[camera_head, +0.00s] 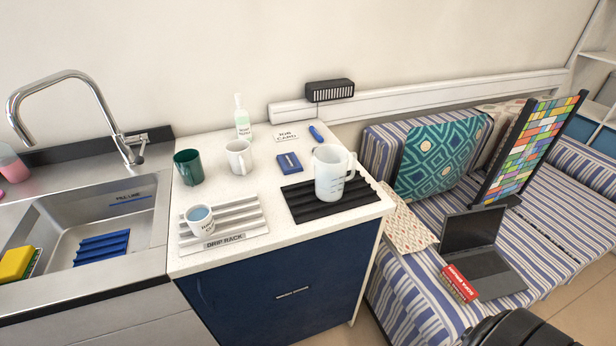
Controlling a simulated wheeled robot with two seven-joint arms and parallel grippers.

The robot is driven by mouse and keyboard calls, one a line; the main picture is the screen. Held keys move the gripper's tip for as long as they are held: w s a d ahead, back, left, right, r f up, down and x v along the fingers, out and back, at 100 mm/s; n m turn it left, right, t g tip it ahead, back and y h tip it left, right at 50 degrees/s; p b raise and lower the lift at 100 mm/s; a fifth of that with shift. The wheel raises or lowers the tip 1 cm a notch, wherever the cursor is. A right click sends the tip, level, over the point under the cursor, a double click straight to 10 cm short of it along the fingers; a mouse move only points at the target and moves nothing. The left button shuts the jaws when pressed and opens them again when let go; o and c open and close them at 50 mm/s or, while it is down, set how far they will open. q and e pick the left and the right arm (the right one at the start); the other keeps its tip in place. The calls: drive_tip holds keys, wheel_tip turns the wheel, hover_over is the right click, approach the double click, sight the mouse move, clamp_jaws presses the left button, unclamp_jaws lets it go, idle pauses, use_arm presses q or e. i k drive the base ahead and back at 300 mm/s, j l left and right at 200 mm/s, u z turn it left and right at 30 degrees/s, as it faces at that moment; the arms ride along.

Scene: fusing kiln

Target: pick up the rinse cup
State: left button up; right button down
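A small white cup with dark lettering (201,221) and a blue-grey inside stands upright on the drip rack (247,225) near the counter's front left. Its lettering is too small to read surely, so I cannot confirm it is the rinse cup. A dark green mug (188,167) and a plain white mug (239,157) stand behind it. A clear measuring jug (329,172) stands on a black ribbed mat (301,204) to the right. Neither of my grippers shows in the head view.
A steel sink (120,230) with a tall faucet (75,78) lies left of the counter. A soap bottle (242,120), job card (286,136) and blue pad (289,162) sit behind. A striped sofa (560,225) with a laptop (475,235) is at right.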

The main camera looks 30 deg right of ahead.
sight(199, 218)
drive_tip(key=l+u, duration=0.1)
drive_tip(key=u, duration=0.7)
drive_tip(key=k+l+u, duration=0.1)
drive_tip(key=u, duration=0.65)
drive_tip(key=k+l, duration=0.15)
drive_tip(key=k+u, duration=0.05)
drive_tip(key=k, duration=0.05)
